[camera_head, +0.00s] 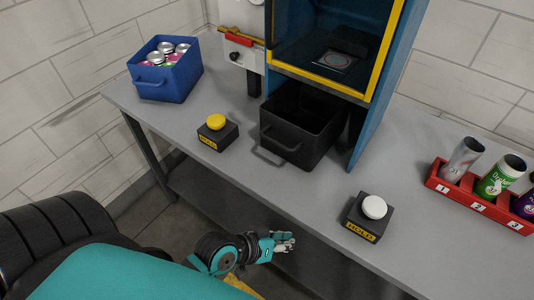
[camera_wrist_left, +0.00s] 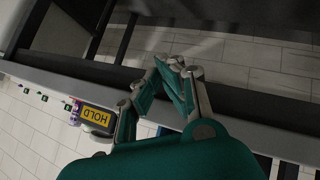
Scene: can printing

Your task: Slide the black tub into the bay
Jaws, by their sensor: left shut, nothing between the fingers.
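The black tub (camera_head: 303,123) stands empty on the grey table, below the blue-and-yellow machine (camera_head: 358,85). It juts out from the bay under the machine, with its handle (camera_head: 276,149) facing the table's front edge. How deep its back end sits in the bay is hidden. My left gripper (camera_head: 288,242) is shut and empty, in front of the table and below its top, apart from the tub. Its closed fingers also show in the left wrist view (camera_wrist_left: 176,64). My right gripper does not show.
A yellow-topped button box (camera_head: 217,139) stands left of the tub, a white-topped one (camera_head: 364,227) to the right. A blue crate of cans (camera_head: 166,85) is at the far left. A red numbered rack (camera_head: 475,204) holds cans at the right.

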